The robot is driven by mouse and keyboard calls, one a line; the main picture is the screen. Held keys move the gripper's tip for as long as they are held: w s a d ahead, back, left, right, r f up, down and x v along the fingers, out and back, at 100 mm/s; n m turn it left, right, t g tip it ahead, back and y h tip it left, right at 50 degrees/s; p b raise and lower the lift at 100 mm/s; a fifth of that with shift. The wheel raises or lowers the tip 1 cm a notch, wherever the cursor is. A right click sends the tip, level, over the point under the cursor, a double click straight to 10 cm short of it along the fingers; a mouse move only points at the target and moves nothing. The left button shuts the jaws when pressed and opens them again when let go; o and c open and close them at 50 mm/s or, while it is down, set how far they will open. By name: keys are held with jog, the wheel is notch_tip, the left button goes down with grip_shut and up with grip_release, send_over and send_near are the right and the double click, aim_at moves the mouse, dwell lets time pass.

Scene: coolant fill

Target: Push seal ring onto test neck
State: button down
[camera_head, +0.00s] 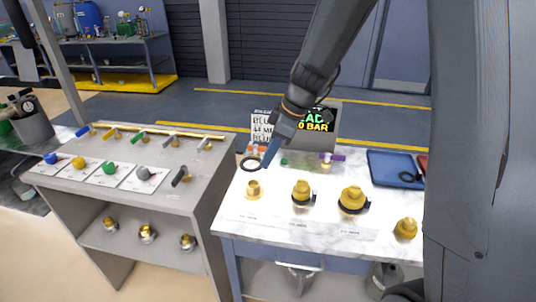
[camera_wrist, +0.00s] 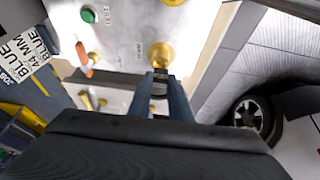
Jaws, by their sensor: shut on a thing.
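My gripper (camera_head: 266,160) is shut on a black seal ring (camera_head: 250,163) and holds it by its right side in the head view. The ring is in the air, apart from the leftmost brass neck (camera_head: 254,188), and appears just above it in the picture. That neck is bare and upright on the white marbled bench top. In the wrist view my gripper (camera_wrist: 160,78) points toward a brass neck (camera_wrist: 160,54). A dark piece shows between the fingers there; the ring's full outline is hidden.
Two brass necks (camera_head: 302,190) (camera_head: 352,196) with dark parts at their bases and a further brass neck (camera_head: 405,229) stand to the right. A blue tray (camera_head: 383,158) holds a black ring (camera_head: 410,177). A display (camera_head: 317,121) and a label card (camera_head: 261,127) stand behind.

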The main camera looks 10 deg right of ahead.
jog(key=shift+f+b, duration=0.1)
jog(key=shift+b, duration=0.2)
notch_tip(320, 180, down, 6)
jog(key=b, duration=0.6)
jog(key=shift+r+b, duration=0.2)
jog(key=shift+b, duration=0.65)
dwell(1.6)
jog(key=shift+f+b, duration=2.3)
jog(key=shift+f, duration=0.05)
jog(key=c, duration=1.5)
grip_release()
jog(key=shift+c, duration=0.2)
jog(key=v, duration=0.8)
jog(key=shift+b, duration=0.45)
